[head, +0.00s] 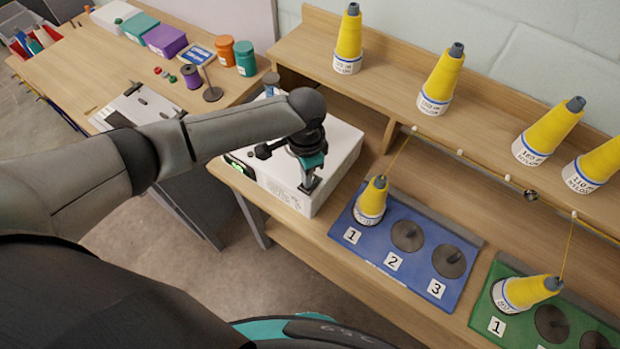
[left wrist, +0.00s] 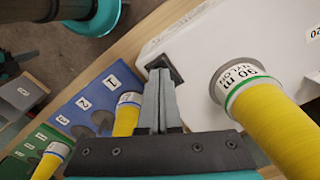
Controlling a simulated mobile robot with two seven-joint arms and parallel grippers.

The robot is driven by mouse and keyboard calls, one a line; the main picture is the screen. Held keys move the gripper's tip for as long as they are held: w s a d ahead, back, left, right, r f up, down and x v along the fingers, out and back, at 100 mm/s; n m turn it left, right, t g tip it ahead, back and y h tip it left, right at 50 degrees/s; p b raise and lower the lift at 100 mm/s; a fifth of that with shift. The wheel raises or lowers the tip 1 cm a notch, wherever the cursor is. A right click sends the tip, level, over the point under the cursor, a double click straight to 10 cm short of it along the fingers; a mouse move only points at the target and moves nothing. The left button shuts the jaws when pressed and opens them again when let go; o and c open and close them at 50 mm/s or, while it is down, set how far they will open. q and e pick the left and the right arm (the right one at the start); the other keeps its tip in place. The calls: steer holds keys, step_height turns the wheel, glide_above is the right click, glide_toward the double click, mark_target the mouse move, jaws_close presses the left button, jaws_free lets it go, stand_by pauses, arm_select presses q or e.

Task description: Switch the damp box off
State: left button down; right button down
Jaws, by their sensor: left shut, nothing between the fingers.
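The damp box (head: 335,160) is a white box on the bench, left of the blue board. My right gripper is not in view.
The blue board (head: 405,262) and green board (head: 500,275) hold yellow cones to the right. More cones (head: 440,80) stand on the raised shelf, with thread running down to the boards.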

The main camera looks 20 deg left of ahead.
arm_select(q)
steer(key=shift+f+b, duration=0.3)
steer(key=shift+f, duration=0.3)
steer(key=shift+s, duration=0.1)
step_height(320, 180, up, 7)
steer(key=p, duration=0.8)
stand_by(0.3)
stand_by(0.5)
